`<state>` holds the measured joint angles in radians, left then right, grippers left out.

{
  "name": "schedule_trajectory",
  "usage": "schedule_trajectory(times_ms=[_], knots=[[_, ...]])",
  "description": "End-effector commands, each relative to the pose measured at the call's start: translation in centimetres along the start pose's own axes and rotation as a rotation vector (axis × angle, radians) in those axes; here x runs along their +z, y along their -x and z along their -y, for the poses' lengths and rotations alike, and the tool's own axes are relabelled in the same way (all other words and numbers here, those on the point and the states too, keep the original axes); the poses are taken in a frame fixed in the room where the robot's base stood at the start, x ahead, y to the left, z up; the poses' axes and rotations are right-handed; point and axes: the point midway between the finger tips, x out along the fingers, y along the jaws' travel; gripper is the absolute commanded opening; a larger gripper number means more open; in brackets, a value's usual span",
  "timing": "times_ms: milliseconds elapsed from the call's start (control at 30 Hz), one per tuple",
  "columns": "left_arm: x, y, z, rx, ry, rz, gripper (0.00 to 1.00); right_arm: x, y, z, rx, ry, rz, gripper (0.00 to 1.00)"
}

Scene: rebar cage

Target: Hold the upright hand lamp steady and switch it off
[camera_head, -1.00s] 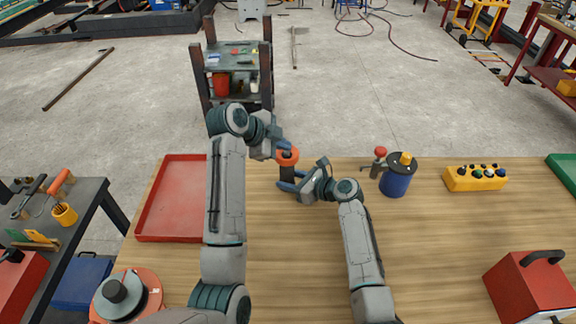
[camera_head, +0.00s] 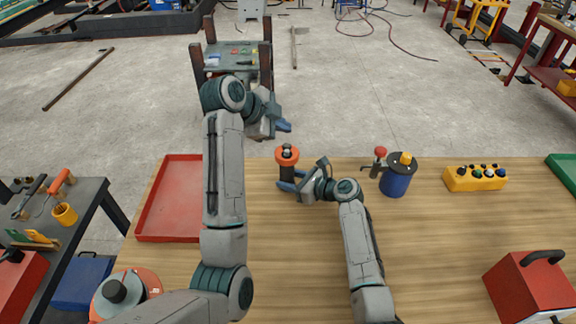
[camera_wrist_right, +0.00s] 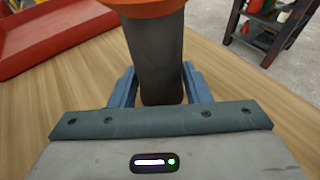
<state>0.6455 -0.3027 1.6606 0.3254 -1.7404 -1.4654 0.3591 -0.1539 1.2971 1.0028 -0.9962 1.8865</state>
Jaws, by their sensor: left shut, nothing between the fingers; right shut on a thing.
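The hand lamp stands upright on the wooden table, with an orange head (camera_head: 287,153) and a dark cylindrical body (camera_head: 287,172). A small dark knob shows on top of its head. My right gripper (camera_head: 288,185) is shut around the lower part of the body. In the right wrist view the dark body (camera_wrist_right: 156,58) stands between the blue fingers, under the orange rim. My left gripper (camera_head: 284,126) is shut and empty, raised above and behind the lamp, apart from it. Whether the lamp is lit cannot be told.
A red tray (camera_head: 170,200) lies left of the lamp. A blue canister (camera_head: 396,180) with a yellow top and a red-knobbed piece stand to the right. A yellow button box (camera_head: 475,178) is farther right. The table between lamp and front edge is mostly clear.

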Motion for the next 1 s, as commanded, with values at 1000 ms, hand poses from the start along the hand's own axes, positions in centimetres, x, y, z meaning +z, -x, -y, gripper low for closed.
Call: schedule_trajectory(times_ms=[1000], knots=[[0.0, 0.0, 0.0, 0.001, 0.0, 0.0, 0.0, -0.1, 5.9, 0.1, -0.003, 0.003, -0.002, 0.68]])
